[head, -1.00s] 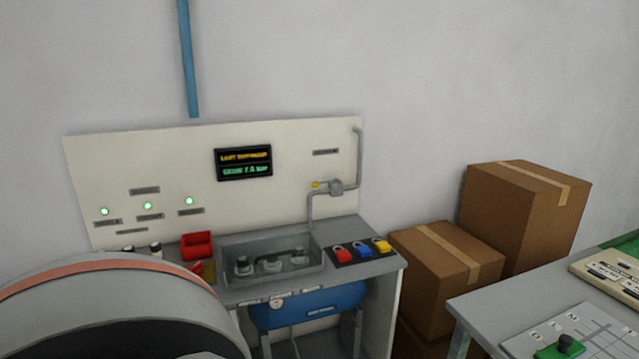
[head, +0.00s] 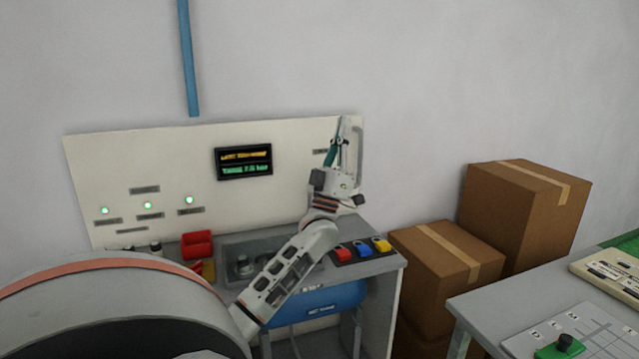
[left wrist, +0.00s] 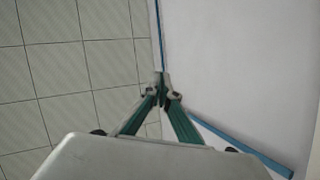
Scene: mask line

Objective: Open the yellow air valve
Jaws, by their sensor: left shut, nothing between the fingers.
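My left arm reaches up across the right part of the cream panel in the head view. My left gripper (head: 339,140) is shut and empty, its fingers pointing upward by the top of the grey pipe (head: 359,150). The yellow valve is hidden behind the gripper and wrist in the head view, so its handle position cannot be seen. In the left wrist view the green fingers (left wrist: 160,90) meet at the tips with nothing between them. That view shows only tiled floor, pale wall and blue strips, no valve. My right gripper is not in view.
The bench holds a grey basin (head: 233,247), a red bin (head: 197,245) and red, blue and yellow padlocks (head: 362,249). A blue tank (head: 325,300) sits below. Cardboard boxes (head: 520,215) stand to the right. A grey table (head: 480,305) is at the front right.

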